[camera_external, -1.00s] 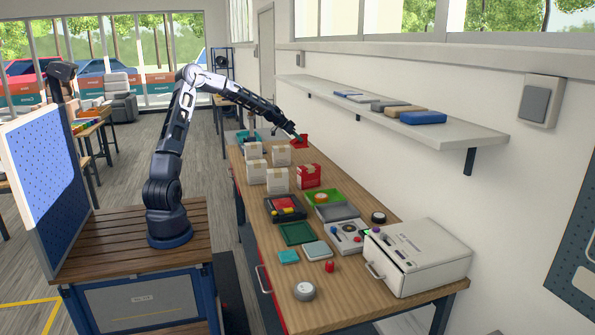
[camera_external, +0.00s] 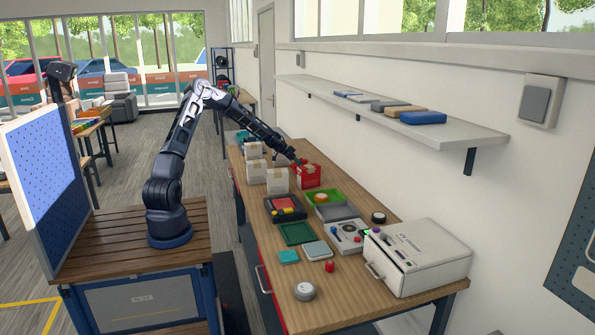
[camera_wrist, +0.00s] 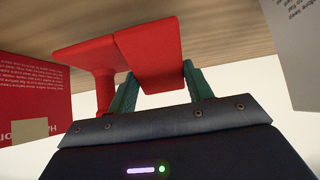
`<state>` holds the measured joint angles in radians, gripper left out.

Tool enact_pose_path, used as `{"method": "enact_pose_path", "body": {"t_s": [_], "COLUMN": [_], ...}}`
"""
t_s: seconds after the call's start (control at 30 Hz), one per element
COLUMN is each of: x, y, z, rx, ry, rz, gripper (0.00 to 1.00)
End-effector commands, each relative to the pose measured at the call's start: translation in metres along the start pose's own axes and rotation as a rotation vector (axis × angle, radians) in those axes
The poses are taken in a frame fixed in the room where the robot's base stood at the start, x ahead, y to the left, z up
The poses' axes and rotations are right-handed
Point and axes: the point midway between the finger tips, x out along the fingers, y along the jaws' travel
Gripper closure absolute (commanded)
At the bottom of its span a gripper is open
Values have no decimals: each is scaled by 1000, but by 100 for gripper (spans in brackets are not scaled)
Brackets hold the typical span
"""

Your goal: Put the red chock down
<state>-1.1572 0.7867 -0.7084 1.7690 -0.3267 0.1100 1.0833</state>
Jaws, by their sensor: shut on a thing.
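The red chock (camera_wrist: 150,55) is between the teal fingers of my gripper (camera_wrist: 160,90) in the wrist view, and the gripper is shut on it. The chock shows as sloped red faces with a red post-like part at its left. Wooden tabletop shows just beyond it; I cannot tell whether the chock touches the wood. In the external view my gripper (camera_external: 300,161) is low over the workbench, by the red box (camera_external: 308,177). There the chock's red blends with the box and its outline cannot be told apart.
The red box (camera_wrist: 32,105) is close on the left in the wrist view, and a pale box (camera_wrist: 298,50) is at the upper right. Several white cartons (camera_external: 277,181) stand beside the red box. A green tray (camera_external: 338,199) and a grey tray (camera_external: 337,213) lie nearer the camera.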

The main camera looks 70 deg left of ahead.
Motion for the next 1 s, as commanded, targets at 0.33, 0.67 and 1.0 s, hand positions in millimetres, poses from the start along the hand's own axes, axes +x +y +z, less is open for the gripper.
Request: {"method": "enact_pose_path", "body": {"t_s": [0.33, 0.67, 1.0], "x": [19, 21, 20], "y": [0, 0, 0], "z": [19, 21, 20], "rx": [-1, 0, 0], "ry": [1, 0, 0], "rz": [0, 0, 0], "gripper": [83, 34, 28]}}
